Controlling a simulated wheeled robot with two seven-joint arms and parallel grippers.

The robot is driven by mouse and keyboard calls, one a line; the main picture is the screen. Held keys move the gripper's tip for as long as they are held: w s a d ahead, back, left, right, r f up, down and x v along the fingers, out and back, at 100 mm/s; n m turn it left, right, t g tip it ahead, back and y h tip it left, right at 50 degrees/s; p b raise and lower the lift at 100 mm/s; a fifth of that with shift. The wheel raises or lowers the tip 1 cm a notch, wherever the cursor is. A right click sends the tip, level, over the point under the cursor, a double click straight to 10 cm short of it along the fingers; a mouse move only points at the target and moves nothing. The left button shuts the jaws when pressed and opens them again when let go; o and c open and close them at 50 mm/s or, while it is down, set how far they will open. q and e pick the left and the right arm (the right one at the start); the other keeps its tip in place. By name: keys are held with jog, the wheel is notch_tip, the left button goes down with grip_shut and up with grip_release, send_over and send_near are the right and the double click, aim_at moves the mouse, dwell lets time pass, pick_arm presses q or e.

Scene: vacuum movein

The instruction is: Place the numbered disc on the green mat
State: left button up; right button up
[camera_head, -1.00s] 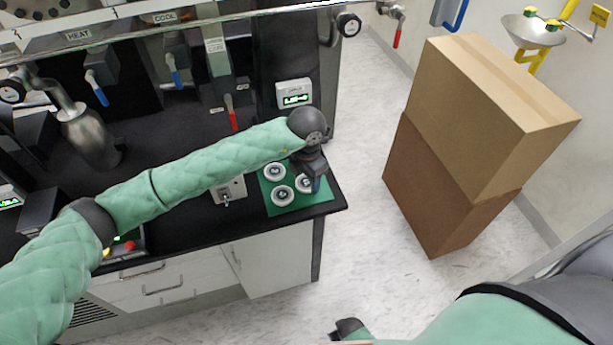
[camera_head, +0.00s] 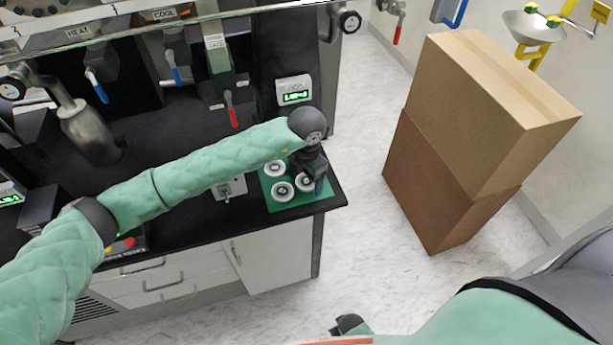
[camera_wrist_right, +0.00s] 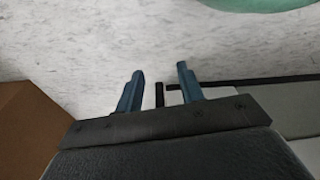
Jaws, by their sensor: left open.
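The green mat (camera_head: 270,203) lies on the black counter near its right front corner. Three round white-rimmed discs with dark centres rest on it: a back one (camera_head: 274,169), a front one (camera_head: 283,191) and a right one (camera_head: 305,182). Any numbers on them are too small to read. My left gripper (camera_head: 318,188) points down at the mat's right side, open, close beside the right disc and partly covering that side of the mat. Whether it touches the disc I cannot tell.
A small display box (camera_head: 294,90) and a switch box (camera_head: 230,188) stand near the mat. A metal flask (camera_head: 88,133) is at the left. Two stacked cardboard boxes (camera_head: 455,165) stand right of the counter, with open floor (camera_head: 365,210) between.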

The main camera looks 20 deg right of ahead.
aim_at(307, 181)
jog(key=shift+s, duration=0.1)
pick_arm(q)
jog(key=shift+r, duration=0.65)
jog(key=shift+r+b, duration=0.35)
jog(key=shift+r, duration=0.05)
notch_tip(307, 181, up, 10)
jog(key=b, duration=0.3)
pick_arm(e)
notch_tip(307, 181, up, 10)
jog(key=w+a, duration=0.2)
jog(key=shift+a+f+g, duration=0.25)
jog(key=shift+g, duration=0.15)
